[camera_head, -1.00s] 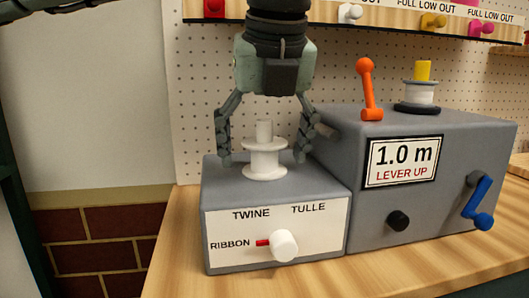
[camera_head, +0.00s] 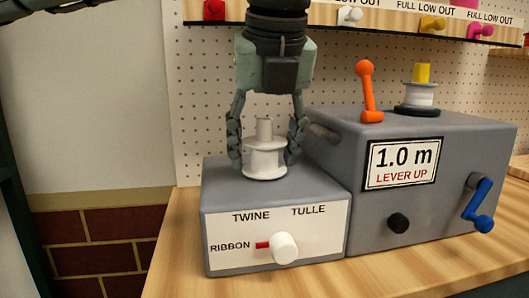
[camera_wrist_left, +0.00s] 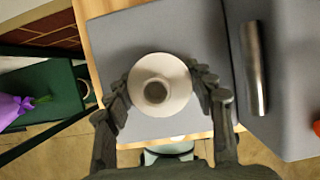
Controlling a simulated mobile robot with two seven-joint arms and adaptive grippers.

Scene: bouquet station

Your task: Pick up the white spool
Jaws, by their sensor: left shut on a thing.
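The white spool (camera_head: 264,160) stands upright on top of the grey selector box (camera_head: 225,192) in the head view. My left gripper (camera_head: 265,150) comes down from above and is shut on the spool, with one finger on each side of its flanges. In the left wrist view the spool (camera_wrist_left: 158,88) shows from above as a white disc with a round hub, between the fingers of my left gripper (camera_wrist_left: 160,92). The spool appears to rest on the box. My right gripper is not in view.
A larger grey machine (camera_head: 430,150) stands close on the right, with an orange lever (camera_head: 368,92), a blue crank (camera_head: 478,203) and another white spool with a yellow top (camera_head: 420,94). A pegboard (camera_head: 205,90) is behind. The wooden table (camera_head: 180,235) is clear at the front left.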

